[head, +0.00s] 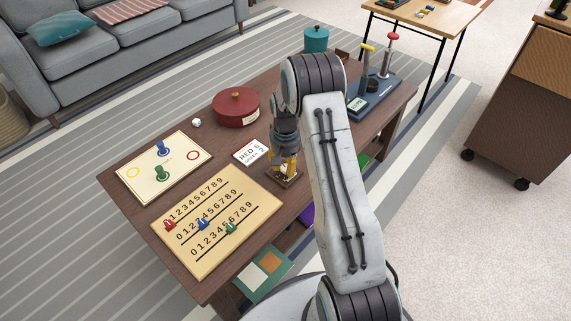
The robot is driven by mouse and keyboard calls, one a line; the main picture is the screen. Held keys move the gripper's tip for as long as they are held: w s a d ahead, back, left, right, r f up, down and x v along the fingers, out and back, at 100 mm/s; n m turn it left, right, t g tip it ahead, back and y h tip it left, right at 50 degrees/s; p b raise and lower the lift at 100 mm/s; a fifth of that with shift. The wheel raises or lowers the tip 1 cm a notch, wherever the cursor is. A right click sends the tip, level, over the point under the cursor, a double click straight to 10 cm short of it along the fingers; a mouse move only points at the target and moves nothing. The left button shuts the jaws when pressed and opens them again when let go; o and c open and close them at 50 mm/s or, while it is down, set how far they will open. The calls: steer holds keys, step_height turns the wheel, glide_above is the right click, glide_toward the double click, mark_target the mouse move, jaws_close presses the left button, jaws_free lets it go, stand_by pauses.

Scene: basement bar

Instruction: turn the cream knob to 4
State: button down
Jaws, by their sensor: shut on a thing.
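My gripper (284,163) points down over a small dark brown base (294,181) near the front edge of the wooden table. Its yellow-tipped fingers are shut on the cream knob (284,171), which stands on that base. The fingers hide most of the knob. I cannot read any numbers on the base or tell where the knob points.
A white card (251,153) reading "RED 6" and a "2" lies left of the gripper. A number board (185,262) with red, blue and green sliders lies in front-left. A red lidded pot (236,108) is behind. A blue stand (377,99) is at right.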

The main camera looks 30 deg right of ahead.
mark_target(285, 167)
steer(key=shift+m, duration=0.9)
steer(key=shift+f, duration=0.1)
steer(key=c, duration=0.9)
jaws_free()
steer(key=shift+o, duration=0.2)
step_height(285, 167, up, 12)
